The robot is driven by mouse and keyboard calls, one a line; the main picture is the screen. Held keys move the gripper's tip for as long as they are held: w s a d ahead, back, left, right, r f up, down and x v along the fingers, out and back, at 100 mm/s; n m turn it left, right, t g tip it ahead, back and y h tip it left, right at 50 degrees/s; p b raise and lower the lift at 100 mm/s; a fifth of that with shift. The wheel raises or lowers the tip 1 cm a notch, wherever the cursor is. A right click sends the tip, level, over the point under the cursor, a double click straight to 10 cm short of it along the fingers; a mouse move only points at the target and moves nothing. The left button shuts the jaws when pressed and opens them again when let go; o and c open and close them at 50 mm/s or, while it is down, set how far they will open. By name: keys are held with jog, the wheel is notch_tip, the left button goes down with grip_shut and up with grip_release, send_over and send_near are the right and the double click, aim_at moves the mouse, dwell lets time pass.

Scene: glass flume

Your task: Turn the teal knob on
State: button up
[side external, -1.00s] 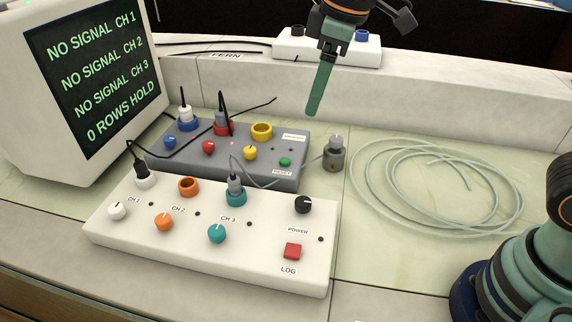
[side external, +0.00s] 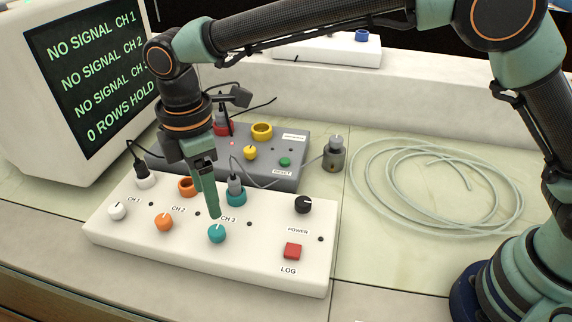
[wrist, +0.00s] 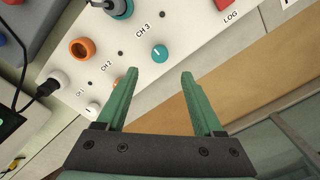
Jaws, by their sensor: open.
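The teal knob (side external: 216,233) sits on the white box (side external: 120,236) below the CH 3 label, with a white pointer line on its top. In the wrist view the teal knob (wrist: 159,53) lies ahead of the fingertips, roughly midway between them. My gripper (side external: 211,214) points down just above and behind the knob in the side view. In the wrist view my gripper (wrist: 159,75) is open, its two green fingers apart with nothing between them.
An orange knob (side external: 164,222), a white knob (side external: 117,210), a black power knob (side external: 303,204) and a red LOG button (side external: 292,251) share the box. A plug with a cable (side external: 235,186) stands in the teal socket behind. A monitor (side external: 90,70) stands left; coiled tubing (side external: 435,190) lies right.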

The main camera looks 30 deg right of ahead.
aim_at(216, 230)
notch_tip(216, 230, down, 9)
jog(key=shift+f, duration=0.1)
dwell(0.4)
grip_shut()
